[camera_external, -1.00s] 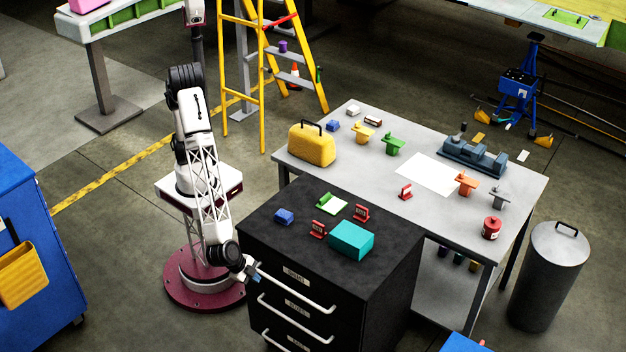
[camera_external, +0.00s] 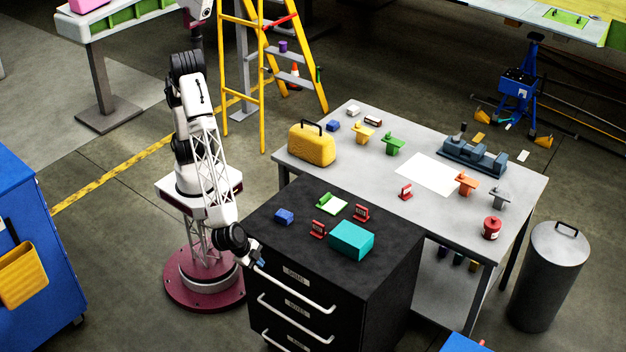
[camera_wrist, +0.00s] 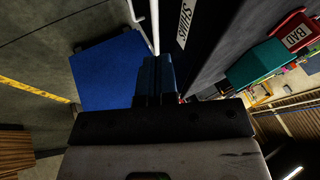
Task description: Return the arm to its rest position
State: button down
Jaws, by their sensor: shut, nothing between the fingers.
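My arm stands on its round dark red base at the left of the black drawer cabinet (camera_external: 385,275). My gripper (camera_external: 261,261) is at the cabinet's left front corner, near the top drawer's white handle; whether it touches the handle I cannot tell. In the wrist view my gripper (camera_wrist: 157,75) shows its blue fingers together, with nothing between them. The drawers look closed in the external view. A drawer label reading "SHIMS" (camera_wrist: 184,25) shows close beside the fingers in the wrist view.
On the cabinet top are a teal box (camera_external: 351,239), a blue block (camera_external: 284,216) and red label stands (camera_external: 361,212). The grey worktable (camera_external: 330,180) behind holds a yellow case (camera_external: 312,147) and several small parts. A blue cabinet (camera_external: 40,240) is at left, with open floor between.

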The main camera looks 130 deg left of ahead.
jog(key=s+a+r+g+h, duration=0.1)
jog(key=s+a+r, duration=0.7)
jog(key=a+r, duration=0.2)
jog(key=s+a+r+g+h, duration=0.1)
jog(key=s+a+r, duration=0.6)
jog(key=a+r, duration=0.3)
jog(key=s+a+r+h, duration=0.1)
jog(key=s+a, duration=0.2)
jog(key=s, duration=0.6)
jog(key=s+a+r+h, duration=0.1)
jog(key=s+a, duration=0.3)
jog(key=s, duration=0.5)
jog(key=s+a+r+m+h, duration=0.1)
jog(key=s+a+r, duration=0.2)
jog(key=s, duration=0.6)
jog(key=shift+s+a+t, duration=0.2)
jog(key=shift+a+t, duration=0.2)
jog(key=shift+a, duration=0.35)
